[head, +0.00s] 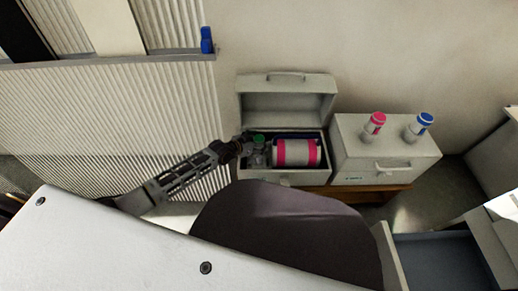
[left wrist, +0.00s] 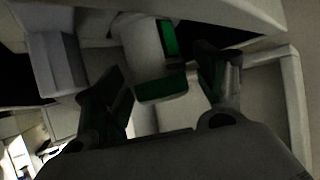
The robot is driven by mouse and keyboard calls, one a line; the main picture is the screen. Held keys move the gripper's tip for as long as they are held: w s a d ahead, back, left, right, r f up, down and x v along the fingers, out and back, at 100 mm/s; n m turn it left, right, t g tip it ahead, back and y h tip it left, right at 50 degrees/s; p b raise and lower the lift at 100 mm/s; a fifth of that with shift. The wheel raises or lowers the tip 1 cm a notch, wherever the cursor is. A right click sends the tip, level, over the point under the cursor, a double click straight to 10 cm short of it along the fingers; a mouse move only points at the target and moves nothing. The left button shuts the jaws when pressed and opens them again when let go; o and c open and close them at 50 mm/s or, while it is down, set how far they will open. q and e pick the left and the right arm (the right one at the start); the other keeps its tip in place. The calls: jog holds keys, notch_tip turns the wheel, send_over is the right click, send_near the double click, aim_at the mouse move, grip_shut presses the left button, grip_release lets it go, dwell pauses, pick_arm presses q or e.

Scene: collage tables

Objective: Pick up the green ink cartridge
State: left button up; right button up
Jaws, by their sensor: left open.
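The green ink cartridge (head: 258,139) is in the open light-grey case (head: 283,178), at the left end of its inside. In the left wrist view a pale body with green bands (left wrist: 162,88) shows between my fingers, most likely this cartridge. My left gripper (head: 257,152) reaches into the left side of the case from the left. In the left wrist view my left gripper (left wrist: 163,72) is open, with one finger on each side of the green-banded body. Whether the fingers touch it I cannot tell. My right gripper is not in view.
A large white roll with pink bands (head: 297,152) lies in the case beside the cartridge. The case's raised lid (head: 286,104) stands behind. A closed case (head: 385,157) to the right bears a pink-capped bottle (head: 374,126) and a blue-capped bottle (head: 419,127). A blue object (head: 207,40) sits on a ledge.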

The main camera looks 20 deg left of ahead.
pick_arm(q)
jog(key=shift+w+f, duration=0.1)
jog(key=shift+w, duration=0.05)
jog(key=shift+c, duration=0.2)
jog(key=c, duration=1.2)
